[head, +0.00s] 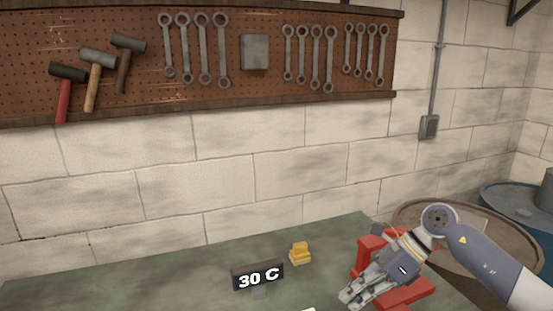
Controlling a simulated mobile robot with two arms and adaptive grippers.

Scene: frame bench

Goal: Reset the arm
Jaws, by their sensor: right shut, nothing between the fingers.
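My right arm comes in from the right edge. Its gripper (352,298) is shut and empty, pointing down and to the left over the green bench (130,275). The gripper and wrist stand in front of a red frame (372,246) and hide part of it. I cannot tell whether they touch the frame. My left gripper is not in view.
A black sign reading "30 C" (258,277) stands on the bench, with a small yellow block (300,253) behind it. Barrels (520,205) stand at the right. A pegboard (120,85) with hammers and wrenches hangs on the wall. The bench's left part is clear.

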